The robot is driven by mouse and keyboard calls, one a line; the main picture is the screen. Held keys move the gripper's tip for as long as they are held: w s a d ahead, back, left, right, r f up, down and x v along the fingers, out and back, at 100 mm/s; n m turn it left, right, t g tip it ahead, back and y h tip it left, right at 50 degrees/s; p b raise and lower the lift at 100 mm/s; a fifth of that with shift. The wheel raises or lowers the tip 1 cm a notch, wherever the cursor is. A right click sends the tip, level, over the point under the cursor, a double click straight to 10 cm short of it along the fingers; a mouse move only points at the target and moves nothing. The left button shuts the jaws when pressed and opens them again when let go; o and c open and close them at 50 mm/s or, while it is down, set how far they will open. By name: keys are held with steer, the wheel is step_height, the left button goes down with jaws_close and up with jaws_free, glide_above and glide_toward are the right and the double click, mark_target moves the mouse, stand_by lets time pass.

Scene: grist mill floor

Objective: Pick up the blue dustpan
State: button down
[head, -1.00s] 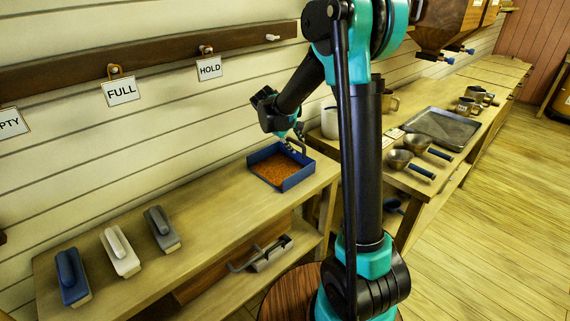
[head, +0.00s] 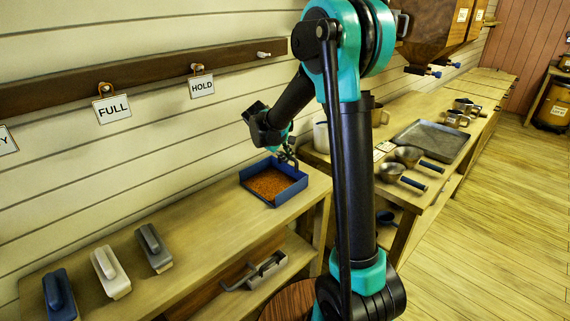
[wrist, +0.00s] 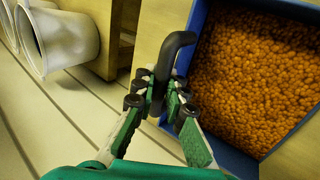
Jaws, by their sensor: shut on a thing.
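The blue dustpan (head: 292,190) is a shallow square pan full of orange-brown grains (head: 268,183), at the right end of the near bench. In the wrist view its blue wall (wrist: 196,50) runs along the right side. A dark bent handle (wrist: 170,62) rises beside that wall. My gripper (wrist: 160,95) is shut on this handle, one finger on each side. In the head view my gripper (head: 288,153) is at the pan's back right edge. I cannot tell whether the pan rests on the bench or is just clear of it.
Blue, white and grey brushes (head: 110,270) lie at the near bench's left end. A rail with signs (head: 112,108) runs along the wall behind. A second bench to the right holds a metal tray (head: 432,140), scoops (head: 408,155) and a pale pot (head: 321,136).

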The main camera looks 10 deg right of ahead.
step_height(320, 180, up, 20)
steer(key=shift+f, duration=0.15)
stand_by(0.3)
steer(key=c, duration=2.2)
jaws_free()
jaws_close()
